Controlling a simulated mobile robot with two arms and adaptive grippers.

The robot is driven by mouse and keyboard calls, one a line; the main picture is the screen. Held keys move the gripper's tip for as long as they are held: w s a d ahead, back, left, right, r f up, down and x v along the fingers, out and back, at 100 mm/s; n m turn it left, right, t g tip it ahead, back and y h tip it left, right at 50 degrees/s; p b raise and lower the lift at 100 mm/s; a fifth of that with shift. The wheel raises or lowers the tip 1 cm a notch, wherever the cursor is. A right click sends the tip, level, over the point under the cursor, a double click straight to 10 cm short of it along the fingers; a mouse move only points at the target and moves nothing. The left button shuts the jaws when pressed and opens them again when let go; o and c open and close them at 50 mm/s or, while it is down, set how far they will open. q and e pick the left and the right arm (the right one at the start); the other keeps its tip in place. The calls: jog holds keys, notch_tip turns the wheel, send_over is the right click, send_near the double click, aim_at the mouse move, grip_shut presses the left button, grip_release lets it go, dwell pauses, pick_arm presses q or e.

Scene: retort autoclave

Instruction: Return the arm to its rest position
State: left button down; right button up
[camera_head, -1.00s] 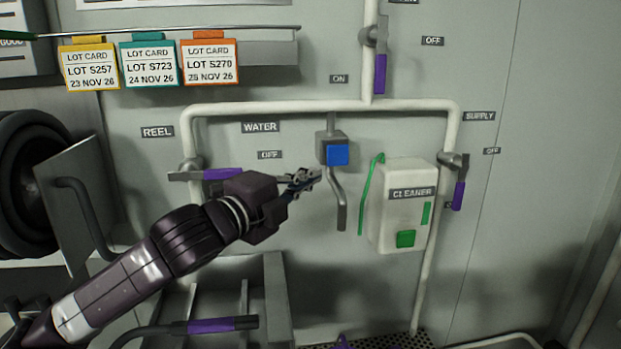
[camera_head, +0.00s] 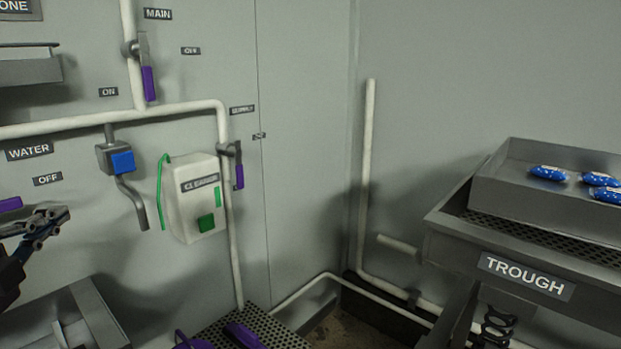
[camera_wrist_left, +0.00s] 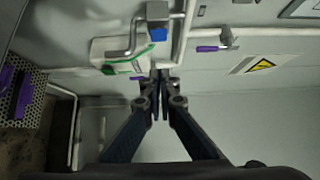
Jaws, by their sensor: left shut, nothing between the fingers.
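My left gripper (camera_head: 60,214) shows at the left edge of the head view, in front of the grey wall panel. It is shut and empty, and its fingertips meet in the left wrist view (camera_wrist_left: 160,78). It is apart from the blue-buttoned water tap (camera_head: 122,160) to its upper right. Part of a purple lever handle (camera_head: 10,204) shows just above it. A dark linked shape at the lower right, below the trough, looks like my right gripper (camera_head: 497,325); its jaws are unclear.
A white cleaner dispenser (camera_head: 190,222) and white pipes (camera_head: 235,255) are on the wall. Purple valve levers (camera_head: 149,84) stick out from the pipes. A metal trough (camera_head: 450,232) with blue packs in a tray (camera_head: 505,203) stands at right. A perforated platform (camera_head: 270,330) is low in front.

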pick_arm(q)
jog(key=s+d+f+n+g, duration=0.1)
jog(key=s+f+n+g, duration=0.2)
jog(key=f, duration=0.8)
jog(key=s+f+n+g+y, duration=0.1)
jog(key=s+f+n+g, duration=0.15)
jog(key=f, duration=0.85)
jog(key=s+d+f+n+g, duration=0.1)
jog(key=s+f+n+g, duration=0.25)
jog(key=f, duration=0.75)
jog(key=s+d+f+n+g+h, duration=0.2)
jog(key=s+d+f+n+g, duration=0.35)
jog(key=s+d+f, duration=1.15)
notch_tip(320, 180, down, 24)
jog(key=g, duration=0.1)
jog(key=s+a+f+g, duration=0.1)
jog(key=s+a+f, duration=0.1)
jog(key=s+f, duration=1.6)
jog(key=shift+a, duration=0.25)
pick_arm(e)
jog(key=shift+w, duration=1.15)
pick_arm(q)
jog(key=shift+r+g, duration=0.1)
jog(key=shift+g, duration=0.15)
pick_arm(e)
jog(key=shift+r, duration=0.1)
